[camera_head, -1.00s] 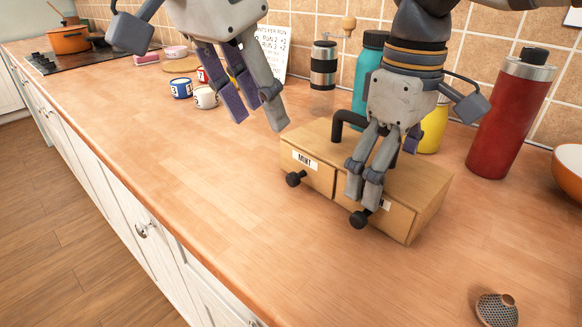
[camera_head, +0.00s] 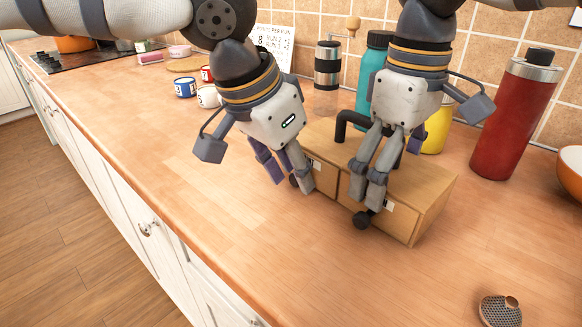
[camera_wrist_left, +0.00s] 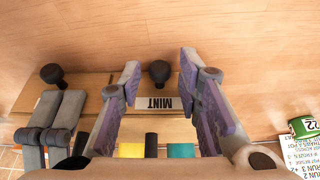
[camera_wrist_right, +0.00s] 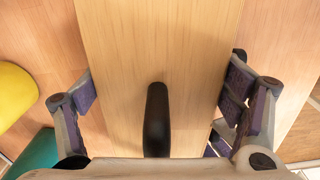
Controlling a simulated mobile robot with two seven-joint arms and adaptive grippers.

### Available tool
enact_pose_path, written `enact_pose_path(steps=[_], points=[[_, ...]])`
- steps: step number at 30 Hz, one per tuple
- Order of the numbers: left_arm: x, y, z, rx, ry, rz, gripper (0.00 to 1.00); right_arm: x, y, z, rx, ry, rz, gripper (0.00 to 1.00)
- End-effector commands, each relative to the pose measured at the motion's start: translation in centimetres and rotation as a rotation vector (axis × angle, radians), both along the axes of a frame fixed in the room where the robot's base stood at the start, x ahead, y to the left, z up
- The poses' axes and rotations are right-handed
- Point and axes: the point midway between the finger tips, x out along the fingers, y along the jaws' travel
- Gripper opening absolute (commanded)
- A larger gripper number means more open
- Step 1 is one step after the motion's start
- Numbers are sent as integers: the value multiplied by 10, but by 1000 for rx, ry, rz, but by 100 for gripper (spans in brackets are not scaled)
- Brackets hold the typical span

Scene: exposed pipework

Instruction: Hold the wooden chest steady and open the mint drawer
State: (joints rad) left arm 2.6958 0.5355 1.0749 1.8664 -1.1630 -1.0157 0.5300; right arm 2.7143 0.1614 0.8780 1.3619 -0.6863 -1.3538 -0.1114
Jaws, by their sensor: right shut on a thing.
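The wooden chest (camera_head: 420,195) stands on the counter with two drawers side by side and a black handle (camera_wrist_right: 157,115) on top. The mint drawer (camera_head: 326,180) has a MINT label (camera_wrist_left: 157,103) and a black knob (camera_wrist_left: 160,71); it looks closed. My left gripper (camera_head: 290,188) is at the drawer front, open, with the mint knob between its fingers in the left wrist view (camera_wrist_left: 160,82). My right gripper (camera_wrist_right: 162,88) is shut across the chest body, fingers on front and back, over the handle. In the head view my left gripper partly hides the mint knob.
The other drawer's knob (camera_head: 362,220) is just below my right fingers. A teal bottle (camera_head: 369,75), a yellow object (camera_head: 437,130) and a red flask (camera_head: 512,120) stand behind the chest. Mugs (camera_head: 186,88) stand further left.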

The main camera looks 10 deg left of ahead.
Motion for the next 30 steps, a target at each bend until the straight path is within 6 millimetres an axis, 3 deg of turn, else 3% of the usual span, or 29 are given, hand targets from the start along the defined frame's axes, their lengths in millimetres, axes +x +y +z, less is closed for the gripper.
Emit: enact_pose_path(steps=[1, 3, 10, 21, 30], points=[[0, 0, -1, 1, 1, 0, 14, -1, 0, -3, -3, 6, 0, 45], [0, 0, -1, 1, 1, 0, 0, -1, 0, -3, -3, 6, 0, 45], [-2, 2, 0, 2, -1, 0, 0, -1, 0, -3, -3, 6, 0, 45], [-48, 37, 0, 0, 0, 1, 0, -1, -1, -3, -4, 7, -1, 45], [-49, 38, 0, -1, 1, 3, 0, -1, -1, -3, -4, 7, 0, 45]])
